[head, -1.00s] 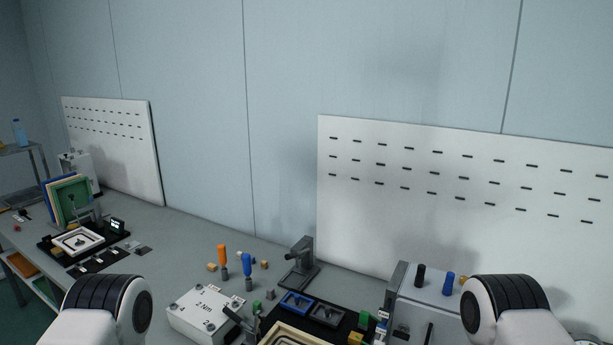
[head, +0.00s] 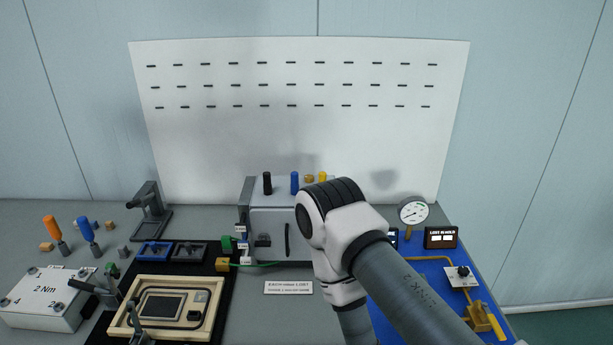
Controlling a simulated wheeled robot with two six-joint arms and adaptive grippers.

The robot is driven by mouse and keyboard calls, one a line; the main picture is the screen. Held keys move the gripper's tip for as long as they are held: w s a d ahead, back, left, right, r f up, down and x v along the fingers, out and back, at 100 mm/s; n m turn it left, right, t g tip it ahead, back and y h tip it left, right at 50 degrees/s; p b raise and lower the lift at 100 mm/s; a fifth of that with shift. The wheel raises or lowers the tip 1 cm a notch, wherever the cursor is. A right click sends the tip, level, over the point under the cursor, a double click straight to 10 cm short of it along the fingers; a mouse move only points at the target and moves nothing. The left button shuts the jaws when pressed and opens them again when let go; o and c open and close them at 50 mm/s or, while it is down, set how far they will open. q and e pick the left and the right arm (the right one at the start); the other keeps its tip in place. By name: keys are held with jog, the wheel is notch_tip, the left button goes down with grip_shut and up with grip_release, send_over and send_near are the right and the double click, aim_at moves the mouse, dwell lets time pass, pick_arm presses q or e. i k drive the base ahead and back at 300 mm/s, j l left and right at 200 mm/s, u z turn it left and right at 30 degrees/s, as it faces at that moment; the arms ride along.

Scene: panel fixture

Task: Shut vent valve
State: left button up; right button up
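A blue panel (head: 412,272) lies at the right of the bench, partly hidden by my arm. A black knob (head: 463,271) on a small white plate sits on it, and I cannot read the plate's label. A yellow fitting with a yellow handle (head: 494,322) stands nearer the front edge. I cannot tell which of these is the vent valve, or whether either is open or shut. A yellow pipe (head: 446,258) runs across the panel. A round white gauge (head: 413,212) and a small display (head: 440,238) stand at the back. Neither gripper is in view.
My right arm's bent joint crosses the middle of the view. Behind it is a grey box (head: 268,222) with coloured knobs. A wooden tray (head: 118,322), a white torque block (head: 40,298) and two screwdrivers stand at the left. A white slotted board (head: 300,130) stands behind.

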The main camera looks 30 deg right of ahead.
aim_at(496, 327)
jog(key=z, duration=2.2)
